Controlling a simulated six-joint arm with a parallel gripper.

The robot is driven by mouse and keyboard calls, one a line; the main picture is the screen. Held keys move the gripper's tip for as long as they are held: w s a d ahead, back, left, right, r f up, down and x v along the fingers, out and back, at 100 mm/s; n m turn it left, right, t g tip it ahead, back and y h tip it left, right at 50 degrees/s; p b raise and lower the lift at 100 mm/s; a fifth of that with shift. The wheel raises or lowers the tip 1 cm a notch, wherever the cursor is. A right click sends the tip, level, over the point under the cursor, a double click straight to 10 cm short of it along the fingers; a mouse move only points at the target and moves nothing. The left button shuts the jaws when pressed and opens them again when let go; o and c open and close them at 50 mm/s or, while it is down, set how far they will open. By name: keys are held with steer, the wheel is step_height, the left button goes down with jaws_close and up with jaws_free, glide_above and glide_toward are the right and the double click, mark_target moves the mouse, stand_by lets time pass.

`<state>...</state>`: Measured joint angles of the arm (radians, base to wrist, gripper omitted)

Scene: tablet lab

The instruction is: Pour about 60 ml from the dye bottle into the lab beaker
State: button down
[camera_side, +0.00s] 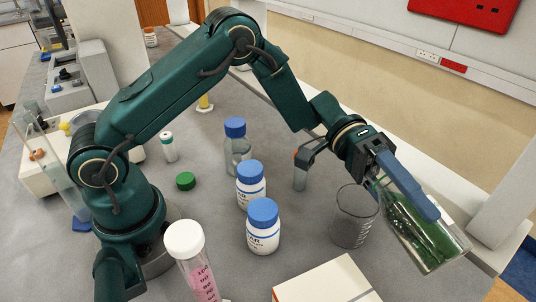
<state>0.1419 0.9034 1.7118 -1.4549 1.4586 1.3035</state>
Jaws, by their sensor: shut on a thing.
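My gripper (424,207) is shut on the dye bottle (440,248), a clear bottle with green liquid inside. The bottle is tilted, with its neck toward the upper left and its base toward the lower right. The lab beaker (352,224) is clear glass with white markings and stands upright on the bench, left of the bottle. The bottle's neck appears close to the beaker's rim in the picture; its mouth is partly hidden by my gripper. I see no stream of liquid, and no green shows in the beaker.
Two white blue-capped jars (263,236) (251,190) and a clear blue-capped bottle (238,155) stand left of the beaker. A green cap (185,181) lies on the bench. A white-capped tube with pink contents (200,279) and a pale box (325,283) are in front.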

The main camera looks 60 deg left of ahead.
steer(key=shift+f+h, duration=0.15)
steer(key=shift+h, duration=0.55)
steer(key=shift+a+r, duration=0.1)
steer(key=shift+r, duration=0.25)
steer(key=shift+a+r+g+h, duration=0.1)
steer(key=shift+r+g+h, duration=0.3)
steer(key=shift+r+h, duration=0.45)
stand_by(1.8)
step_height(320, 180, down, 2)
steer(key=shift+f+y, duration=0.2)
steer(key=shift+y, duration=0.85)
steer(key=shift+d+r+t+y, duration=0.2)
steer(key=shift+r+t+y, duration=0.1)
steer(key=shift+y, duration=0.2)
steer(key=shift+s+d+f+y, duration=0.15)
steer(key=shift+d+f+y, duration=0.45)
steer(key=shift+y, duration=0.3)
steer(key=shift+a+f+t+y, duration=0.15)
steer(key=shift+f+t+y, duration=0.2)
steer(key=shift+y, duration=0.15)
